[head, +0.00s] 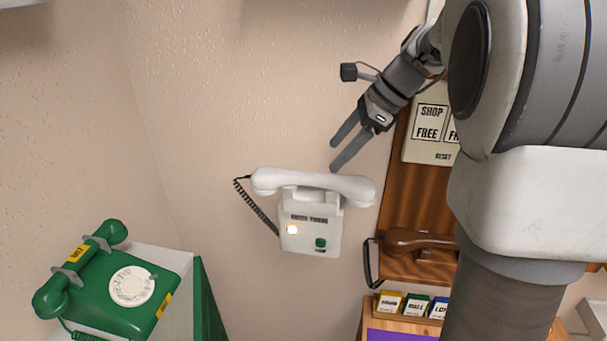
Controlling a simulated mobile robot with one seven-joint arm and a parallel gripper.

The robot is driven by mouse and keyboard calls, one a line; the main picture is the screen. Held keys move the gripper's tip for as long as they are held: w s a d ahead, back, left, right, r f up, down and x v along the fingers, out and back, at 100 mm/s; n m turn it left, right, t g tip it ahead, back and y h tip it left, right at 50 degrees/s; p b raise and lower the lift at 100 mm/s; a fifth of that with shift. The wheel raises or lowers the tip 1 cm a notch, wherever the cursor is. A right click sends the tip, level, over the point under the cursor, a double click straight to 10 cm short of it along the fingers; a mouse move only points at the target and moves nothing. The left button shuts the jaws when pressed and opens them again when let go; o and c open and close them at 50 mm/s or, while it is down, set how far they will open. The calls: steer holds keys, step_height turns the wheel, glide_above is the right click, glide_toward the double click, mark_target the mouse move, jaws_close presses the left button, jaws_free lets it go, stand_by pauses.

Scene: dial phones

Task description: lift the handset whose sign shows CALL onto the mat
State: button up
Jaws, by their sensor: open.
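A white wall phone (308,233) hangs on the wall, its white handset (312,184) lying across its top. A light glows on its front. A brown handset (418,239) rests on the wooden wall panel (393,180), its right end hidden by my arm. A green dial phone (120,290) with a green handset (75,270) is at lower left. I can read no CALL sign. A sign board (431,125) reads SHOP FREE; its right part is hidden. A purple mat (400,336) shows at the bottom edge. My gripper (335,154) is open and empty, appearing just above the white handset.
Several small labelled boxes (414,305) stand on a wooden surface behind the purple mat. The green phone sits on a pale-topped green stand (205,300). Black coiled cords hang beside the white and brown handsets. My arm covers much of the right side. Bare wall fills upper left.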

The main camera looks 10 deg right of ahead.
mark_target(314, 175)
steer(key=x, duration=0.9)
steer(key=shift+w+a+f, duration=0.1)
steer(key=shift+a, duration=0.3)
jaws_close()
